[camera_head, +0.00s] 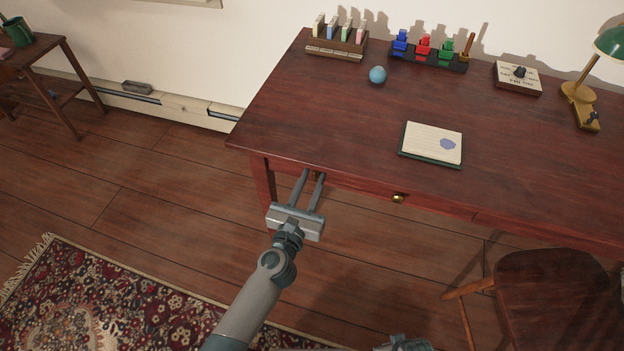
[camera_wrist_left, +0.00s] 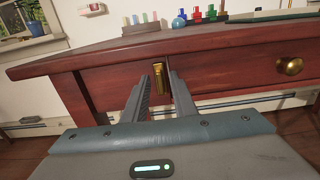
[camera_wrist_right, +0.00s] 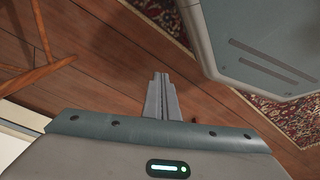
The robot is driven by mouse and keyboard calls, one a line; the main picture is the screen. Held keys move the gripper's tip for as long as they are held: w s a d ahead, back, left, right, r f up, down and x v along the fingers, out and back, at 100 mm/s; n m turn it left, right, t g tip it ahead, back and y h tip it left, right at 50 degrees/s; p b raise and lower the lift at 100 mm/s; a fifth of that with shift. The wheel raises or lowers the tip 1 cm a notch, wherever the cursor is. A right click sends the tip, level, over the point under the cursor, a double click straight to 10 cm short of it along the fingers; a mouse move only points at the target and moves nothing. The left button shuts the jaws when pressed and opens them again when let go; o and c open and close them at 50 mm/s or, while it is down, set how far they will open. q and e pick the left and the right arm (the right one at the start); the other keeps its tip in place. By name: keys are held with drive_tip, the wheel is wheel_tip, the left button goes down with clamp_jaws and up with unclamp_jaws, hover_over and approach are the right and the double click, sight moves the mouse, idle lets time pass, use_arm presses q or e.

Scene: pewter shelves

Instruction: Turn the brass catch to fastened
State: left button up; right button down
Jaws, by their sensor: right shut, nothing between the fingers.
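The brass catch (camera_wrist_left: 158,77) is on the red-brown front of the desk, in the left wrist view, and looks upright. In the head view it is hidden under the desk's edge. My left gripper (camera_head: 313,172) is at the desk front, fingers apart. In the left wrist view its fingertips (camera_wrist_left: 160,72) lie on both sides of the catch; I cannot tell whether they touch it. My right gripper (camera_wrist_right: 161,76) is shut and empty above the floor, away from the desk.
A brass knob (camera_head: 398,197) is on the drawer front, right of my left gripper. A notepad (camera_head: 431,143), a blue ball (camera_head: 378,75), a dial box (camera_head: 517,78) and a lamp (camera_head: 579,92) stand on the desk. A wooden chair (camera_head: 555,290) stands at the front right.

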use_arm(q)
drive_tip(key=shift+w, duration=0.1)
drive_tip(key=shift+c, duration=0.3)
clamp_jaws()
